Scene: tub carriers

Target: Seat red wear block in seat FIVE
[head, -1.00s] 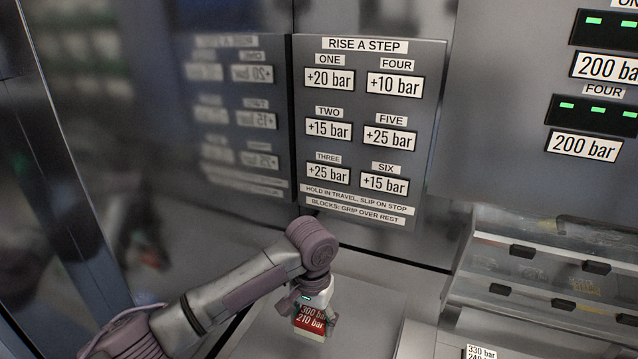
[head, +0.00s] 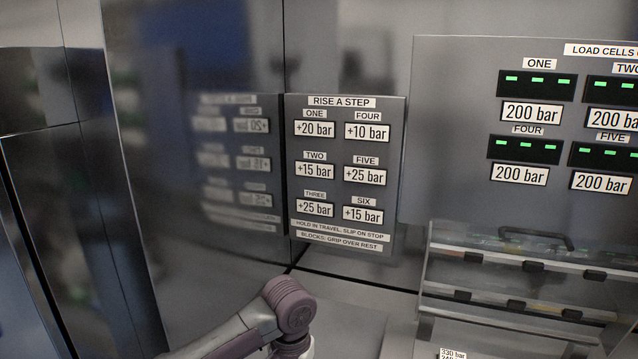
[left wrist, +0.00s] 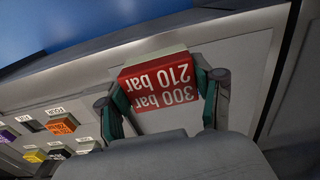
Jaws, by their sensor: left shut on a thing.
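The red wear block (left wrist: 160,82), marked "300 bar" and "210 bar" with a pale side, is between the two green-grey fingers of my left gripper (left wrist: 166,98) in the left wrist view. The gripper is shut on it, and its lettering appears upside down. The block is over a plain grey surface. Small labelled seats at the lower left hold coloured blocks, among them an orange block (left wrist: 61,125) and a yellow block (left wrist: 35,156). I cannot tell which is seat FIVE. In the head view the left gripper and block are below the frame. My right gripper is not in view.
The "RISE A STEP" panel (head: 346,205) lists FIVE as +25 bar. The load cell panel (head: 455,120) shows 200 bar under ONE, FOUR and FIVE, with green lights. A clear-fronted rack with black clips (head: 531,266) stands at the right. Bare grey surface (head: 345,320) lies beside my arm.

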